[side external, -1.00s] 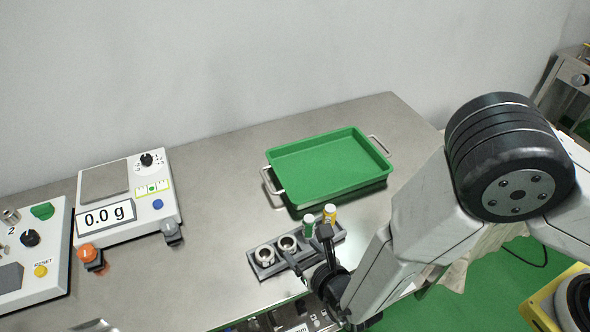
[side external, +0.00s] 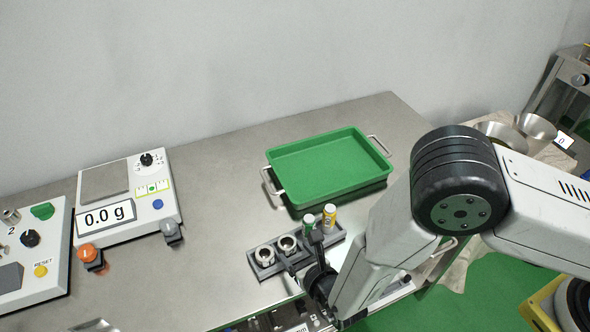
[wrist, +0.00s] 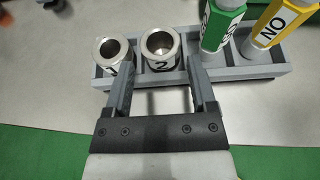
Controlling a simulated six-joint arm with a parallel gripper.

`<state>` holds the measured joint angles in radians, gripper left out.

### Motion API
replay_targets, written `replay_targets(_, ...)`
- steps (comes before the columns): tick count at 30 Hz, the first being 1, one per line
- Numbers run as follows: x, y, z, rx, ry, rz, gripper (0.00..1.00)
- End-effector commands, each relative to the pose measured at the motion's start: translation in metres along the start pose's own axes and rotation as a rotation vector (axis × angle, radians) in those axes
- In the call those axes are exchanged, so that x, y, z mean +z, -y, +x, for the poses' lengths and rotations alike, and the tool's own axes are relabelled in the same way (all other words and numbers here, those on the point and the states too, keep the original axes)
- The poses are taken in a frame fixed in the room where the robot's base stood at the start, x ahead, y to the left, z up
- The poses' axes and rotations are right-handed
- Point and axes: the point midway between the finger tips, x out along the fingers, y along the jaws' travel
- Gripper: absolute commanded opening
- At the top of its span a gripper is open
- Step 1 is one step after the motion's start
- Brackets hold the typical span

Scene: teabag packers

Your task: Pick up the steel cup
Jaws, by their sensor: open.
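Two small steel cups stand upright in a grey rack (side external: 264,272). The cup labelled 1 (side external: 264,256) is on the left, also in the wrist view (wrist: 111,50). The cup labelled 2 (side external: 287,244) stands beside it, also in the wrist view (wrist: 161,45). My gripper (wrist: 159,70) is open and empty. In the wrist view its fingers point at cup 2, one to each side of its lower part. I cannot tell how deep they reach or whether they touch it. In the side view my arm partly hides the rack's front.
A green tray (side external: 275,160) lies behind the rack. A scale (side external: 130,195) reading 0.0 g stands at left. Steel bowls (side external: 537,126) are at far right.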

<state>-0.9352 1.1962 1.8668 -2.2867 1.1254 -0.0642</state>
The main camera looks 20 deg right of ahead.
Motion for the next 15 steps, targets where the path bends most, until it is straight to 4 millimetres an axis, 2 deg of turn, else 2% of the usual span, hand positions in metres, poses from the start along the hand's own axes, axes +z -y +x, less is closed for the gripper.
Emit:
replay_targets(7,0.001,0.000,0.009,-0.001,0.001,0.000,0.73)
replay_targets(15,0.001,0.001,0.038,-0.002,0.001,0.001,0.73)
